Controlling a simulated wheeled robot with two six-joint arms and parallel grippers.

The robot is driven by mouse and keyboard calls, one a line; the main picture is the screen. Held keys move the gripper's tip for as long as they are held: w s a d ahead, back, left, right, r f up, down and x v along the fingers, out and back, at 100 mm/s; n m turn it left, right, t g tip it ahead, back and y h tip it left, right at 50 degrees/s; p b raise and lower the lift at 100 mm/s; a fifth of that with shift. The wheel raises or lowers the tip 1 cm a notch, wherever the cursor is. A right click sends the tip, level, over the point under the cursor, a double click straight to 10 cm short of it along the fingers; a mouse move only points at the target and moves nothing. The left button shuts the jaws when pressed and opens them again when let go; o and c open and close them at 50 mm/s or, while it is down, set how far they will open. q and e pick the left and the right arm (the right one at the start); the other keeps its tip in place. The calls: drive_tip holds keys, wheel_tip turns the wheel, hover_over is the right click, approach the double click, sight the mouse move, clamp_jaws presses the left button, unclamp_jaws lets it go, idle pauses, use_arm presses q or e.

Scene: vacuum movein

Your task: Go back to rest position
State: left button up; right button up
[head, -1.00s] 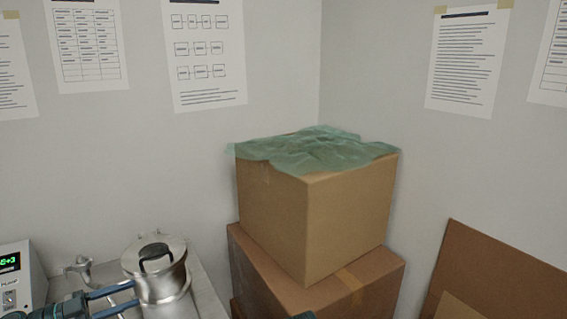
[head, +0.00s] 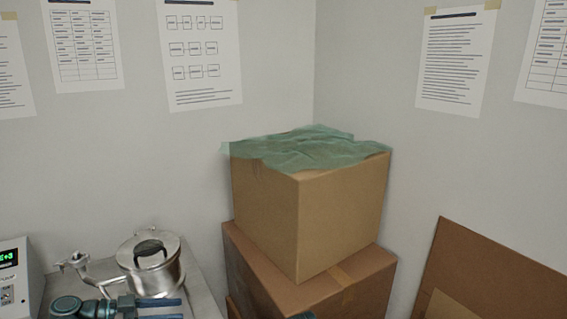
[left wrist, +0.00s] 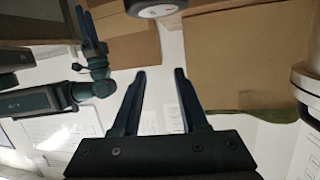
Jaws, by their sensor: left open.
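My left gripper (head: 180,309) is open and empty at the bottom left of the head view, its two blue fingers pointing right. It appears in front of a metal chamber (head: 172,284) with a round lid and black handle. Its fingers also show apart, with nothing between them, in the left wrist view (left wrist: 159,74). A dark blue arm, seemingly my right one, shows at the upper left of the left wrist view. Its gripper (left wrist: 90,28) is seen too edge-on to judge its opening.
A metal pipe (head: 100,279) reaches left from the chamber on a grey bench (head: 205,300). A box with a green display (head: 12,270) stands at the far left. Two stacked cartons (head: 340,215) bear a green sheet (head: 310,148). Flat cardboard (head: 490,275) leans at the right.

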use_arm(q)
drive_tip(key=d+f+g+y, duration=0.1)
drive_tip(key=d+f, duration=0.1)
drive_tip(key=d, duration=0.1)
drive_tip(key=d+f+n+g, duration=0.1)
drive_tip(key=d+f, duration=0.1)
drive_tip(key=d, duration=0.1)
drive_tip(key=s+d+f+n+g+y, duration=0.1)
drive_tip(key=d+f, duration=0.1)
drive_tip(key=d, duration=0.1)
drive_tip(key=shift+d+g+y, duration=0.25)
drive_tip(key=shift+g+y, duration=0.05)
drive_tip(key=s+d+f+n+g+y, duration=0.2)
drive_tip(key=s+d+f+n+y, duration=0.6)
drive_tip(key=d+y, duration=0.3)
drive_tip(key=shift+s+d+f+y+p, duration=0.25)
drive_tip(key=shift+d+f+y+p, duration=0.15)
drive_tip(key=shift+f+y, duration=0.5)
drive_tip(key=shift+s, duration=0.1)
